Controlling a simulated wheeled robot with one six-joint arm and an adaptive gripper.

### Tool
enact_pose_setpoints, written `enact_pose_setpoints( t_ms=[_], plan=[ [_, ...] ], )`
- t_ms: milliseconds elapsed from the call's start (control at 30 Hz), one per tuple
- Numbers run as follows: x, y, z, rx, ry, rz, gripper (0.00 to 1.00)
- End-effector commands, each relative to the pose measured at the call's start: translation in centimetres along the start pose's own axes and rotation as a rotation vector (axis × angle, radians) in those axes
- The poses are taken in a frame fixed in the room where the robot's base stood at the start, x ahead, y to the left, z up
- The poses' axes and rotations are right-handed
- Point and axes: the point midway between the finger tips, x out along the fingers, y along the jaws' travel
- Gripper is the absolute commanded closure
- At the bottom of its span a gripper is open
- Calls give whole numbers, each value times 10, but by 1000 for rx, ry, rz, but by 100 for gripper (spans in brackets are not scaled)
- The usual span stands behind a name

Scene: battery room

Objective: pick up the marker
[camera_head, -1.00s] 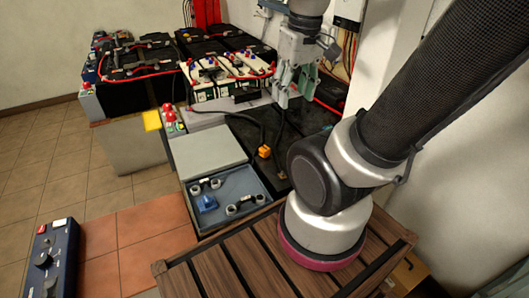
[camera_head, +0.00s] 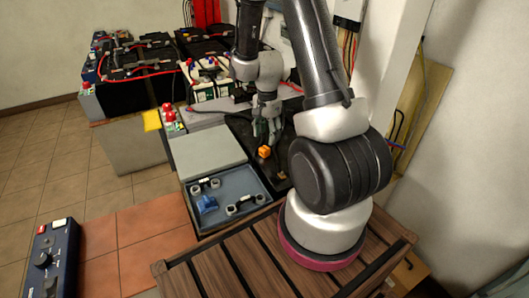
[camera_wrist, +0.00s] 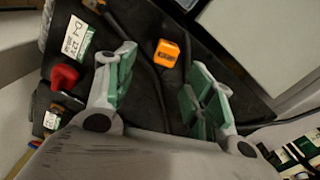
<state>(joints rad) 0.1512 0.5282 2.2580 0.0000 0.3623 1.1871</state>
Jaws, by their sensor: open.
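I cannot make out a marker for certain in either view. My gripper (camera_head: 267,138) is open and low over the black surface (camera_head: 240,124), behind the blue-grey tray. In the wrist view its two green-padded fingers (camera_wrist: 161,60) stand wide apart with nothing gripped between them. An orange block (camera_wrist: 166,53) with a dark cable beside it shows between and just beyond the fingertips. The same orange block (camera_head: 264,152) shows in the head view just in front of the gripper. Part of the surface is hidden behind my arm and gripper.
An open blue-grey tray (camera_head: 226,215) holds a blue item and metal clamps. Its pale lid (camera_head: 207,150) lies behind it. Batteries with red cables (camera_head: 137,70) stand at the back left. A white label (camera_wrist: 78,38) and a red part (camera_wrist: 65,76) lie beside the left finger.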

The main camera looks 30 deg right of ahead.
Motion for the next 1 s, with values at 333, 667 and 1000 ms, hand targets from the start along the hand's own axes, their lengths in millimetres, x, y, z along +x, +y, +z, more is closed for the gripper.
enact_pose_setpoints(
  t_ms=[333, 667, 1000],
  plan=[
    [31, -2, 1, 65, 1, -4, 46],
    [75, -8, 6, 64, 2, -5, 46],
    [78, -8, 5, 64, 3, -7, 61]
  ],
)
